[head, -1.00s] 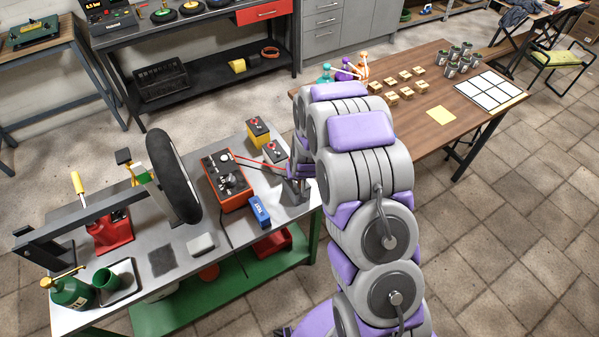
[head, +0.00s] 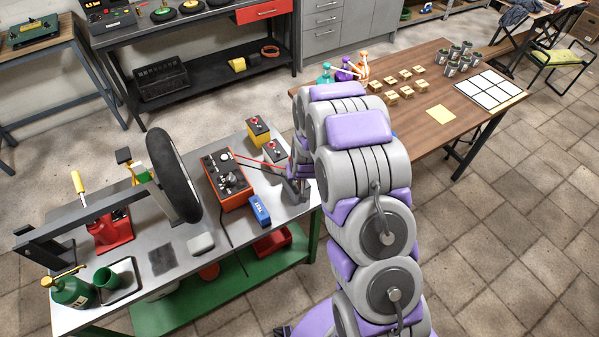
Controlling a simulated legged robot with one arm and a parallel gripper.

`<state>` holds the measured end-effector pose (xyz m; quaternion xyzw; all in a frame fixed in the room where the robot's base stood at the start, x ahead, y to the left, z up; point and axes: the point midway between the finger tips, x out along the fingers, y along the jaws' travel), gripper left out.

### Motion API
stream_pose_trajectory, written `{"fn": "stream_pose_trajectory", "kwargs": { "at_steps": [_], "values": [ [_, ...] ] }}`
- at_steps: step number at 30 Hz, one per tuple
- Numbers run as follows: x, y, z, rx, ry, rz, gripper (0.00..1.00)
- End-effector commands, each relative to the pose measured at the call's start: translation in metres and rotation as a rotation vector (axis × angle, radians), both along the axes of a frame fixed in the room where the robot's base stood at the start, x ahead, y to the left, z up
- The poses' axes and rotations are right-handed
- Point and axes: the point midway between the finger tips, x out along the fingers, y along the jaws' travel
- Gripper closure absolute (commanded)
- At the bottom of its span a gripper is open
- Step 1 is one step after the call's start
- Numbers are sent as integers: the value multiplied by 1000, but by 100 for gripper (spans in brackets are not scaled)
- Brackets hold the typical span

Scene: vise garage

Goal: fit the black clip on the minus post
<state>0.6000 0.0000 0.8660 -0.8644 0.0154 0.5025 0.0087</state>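A red-orange charger box (head: 228,180) sits on the grey workbench (head: 205,262), with a red lead (head: 262,164) running right from it. My gripper (head: 298,190) is low over the bench's right end, right of the charger and in front of the grey-topped block. My arm covers part of this area. The black clip and the minus post cannot be made out, and the finger opening is too small to tell.
A blue box (head: 259,210) lies right in front of the charger. A wooden table (head: 420,125) with small boxes and cans stands behind my arm.

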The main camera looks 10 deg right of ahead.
Motion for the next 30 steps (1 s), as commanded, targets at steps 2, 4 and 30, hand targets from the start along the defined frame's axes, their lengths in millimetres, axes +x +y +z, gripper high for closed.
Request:
{"fn": "stream_pose_trajectory", "kwargs": {
  "at_steps": [2,4,30],
  "values": [
    [0,0,0,0,-1,0,100],
    [0,0,0,0,0,0,100],
    [0,0,0,0,0,0,21]
  ]
}}
